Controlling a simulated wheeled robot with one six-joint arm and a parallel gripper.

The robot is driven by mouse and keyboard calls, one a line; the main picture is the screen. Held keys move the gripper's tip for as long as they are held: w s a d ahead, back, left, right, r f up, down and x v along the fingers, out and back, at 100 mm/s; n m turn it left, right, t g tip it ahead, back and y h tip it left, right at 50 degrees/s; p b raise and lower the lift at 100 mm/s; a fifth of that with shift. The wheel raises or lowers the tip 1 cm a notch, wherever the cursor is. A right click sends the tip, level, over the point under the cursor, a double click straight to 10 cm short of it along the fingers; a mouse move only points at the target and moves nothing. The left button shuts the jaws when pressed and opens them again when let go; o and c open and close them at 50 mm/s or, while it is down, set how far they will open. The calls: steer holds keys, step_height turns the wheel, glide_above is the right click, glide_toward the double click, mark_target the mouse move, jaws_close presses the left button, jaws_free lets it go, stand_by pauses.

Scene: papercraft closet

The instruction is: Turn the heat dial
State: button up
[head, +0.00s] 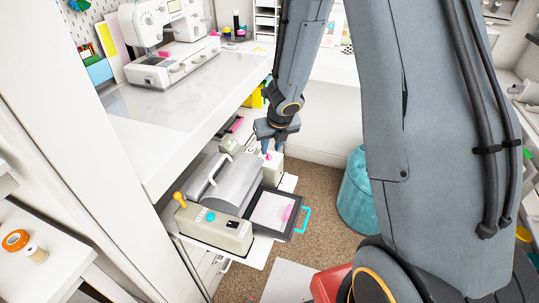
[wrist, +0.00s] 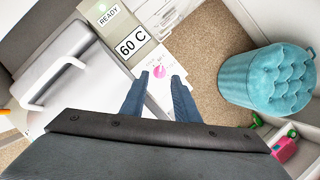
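A pale machine with a grey rounded cover (head: 230,182) stands on a low shelf under the worktop. Its far end block carries a pink dial (wrist: 159,71) with marks around it, and signs reading "READY" (wrist: 108,17) and "60 C" (wrist: 131,43). The pink dial also shows in the head view (head: 268,155), partly hidden by my gripper. My gripper (head: 273,150) points down over that end block. In the wrist view its two fingers (wrist: 158,84) are apart with nothing between them, the dial showing just beyond their tips. I cannot tell whether they touch it.
A dark-framed tray with a cyan handle (head: 304,219) sticks out of the machine's front. The near block has a yellow knobbed lever (head: 180,199) and a teal knob (head: 211,216). The worktop (head: 165,115) overhangs the machine. A teal pouf (head: 357,195) stands on the carpet.

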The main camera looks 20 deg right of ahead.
mark_target(269, 154)
steer(key=shift+b+x, duration=1.15)
steer(key=shift+x, duration=0.65)
jaws_close()
